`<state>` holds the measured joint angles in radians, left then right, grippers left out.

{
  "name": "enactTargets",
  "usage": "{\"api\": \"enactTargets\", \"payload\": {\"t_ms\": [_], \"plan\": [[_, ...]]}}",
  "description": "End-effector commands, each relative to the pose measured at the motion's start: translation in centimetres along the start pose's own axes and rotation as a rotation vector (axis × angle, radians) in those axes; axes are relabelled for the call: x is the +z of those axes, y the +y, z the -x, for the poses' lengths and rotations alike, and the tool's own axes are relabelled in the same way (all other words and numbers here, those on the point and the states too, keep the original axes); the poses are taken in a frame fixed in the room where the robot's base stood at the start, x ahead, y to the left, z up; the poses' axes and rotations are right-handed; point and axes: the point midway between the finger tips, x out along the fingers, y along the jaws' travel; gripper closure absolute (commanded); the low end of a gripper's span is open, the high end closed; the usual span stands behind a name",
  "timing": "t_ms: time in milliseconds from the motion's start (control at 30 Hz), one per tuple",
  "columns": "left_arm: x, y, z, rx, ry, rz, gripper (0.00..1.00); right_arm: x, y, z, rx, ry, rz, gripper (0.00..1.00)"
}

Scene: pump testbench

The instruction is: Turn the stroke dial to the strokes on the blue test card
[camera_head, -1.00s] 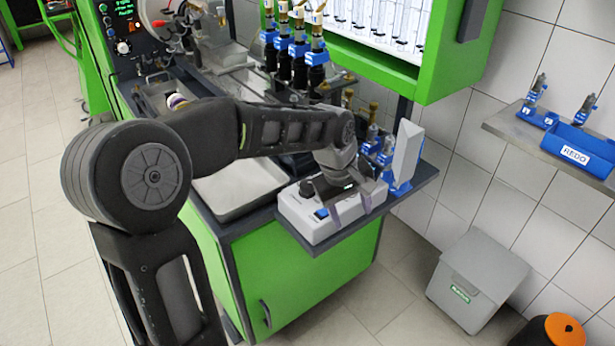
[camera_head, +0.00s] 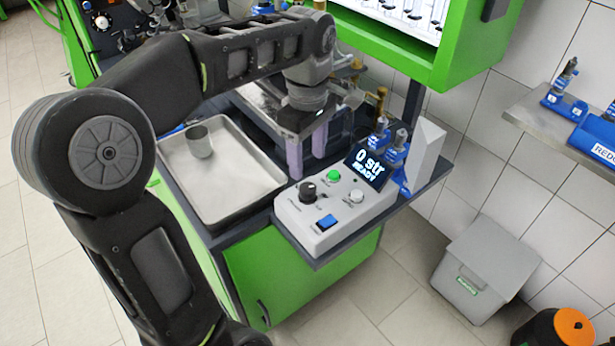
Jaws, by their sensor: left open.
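The stroke dial appears to be the black knob (camera_head: 307,190) on the light grey control box (camera_head: 310,240) at the bench's front right corner. The box's small screen (camera_head: 366,168) reads "0 str READY". My left gripper (camera_head: 307,150) is open and empty, pointing down just behind the box, apart from the knob. Its two fingers show pale purple. I cannot make out a blue test card for certain. A white upright panel (camera_head: 426,155) stands right of the screen, turned so that no writing shows. My right gripper is not in view.
The box also has a green button (camera_head: 333,175), a white button (camera_head: 355,195) and a blue switch (camera_head: 326,222). A metal tray (camera_head: 225,205) holding a cup (camera_head: 199,142) lies left of it. Blue-held injectors (camera_head: 396,150) stand behind the screen. A green-framed cabinet (camera_head: 450,70) overhangs the back.

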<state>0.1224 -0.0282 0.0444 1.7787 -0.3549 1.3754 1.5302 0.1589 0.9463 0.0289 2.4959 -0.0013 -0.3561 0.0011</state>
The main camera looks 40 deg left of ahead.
Motion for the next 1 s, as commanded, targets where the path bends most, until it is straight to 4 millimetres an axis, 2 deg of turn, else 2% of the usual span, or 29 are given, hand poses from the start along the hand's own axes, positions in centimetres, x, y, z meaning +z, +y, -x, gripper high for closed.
{"api": "enactTargets", "payload": {"t_ms": [267,600,700,1000], "plan": [[0.0,0.0,-1.5,-0.003,0.0,0.0,0.44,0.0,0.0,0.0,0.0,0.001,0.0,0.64],[0.0,0.0,-6.6,-0.003,0.0,-0.001,0.44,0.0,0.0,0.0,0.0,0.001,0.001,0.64],[0.0,0.0,-7.5,-0.001,0.0,0.0,0.44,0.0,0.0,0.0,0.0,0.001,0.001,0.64],[0.0,0.0,-7.9,0.0,0.0,-0.001,0.44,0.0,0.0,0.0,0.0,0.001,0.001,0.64]]}}
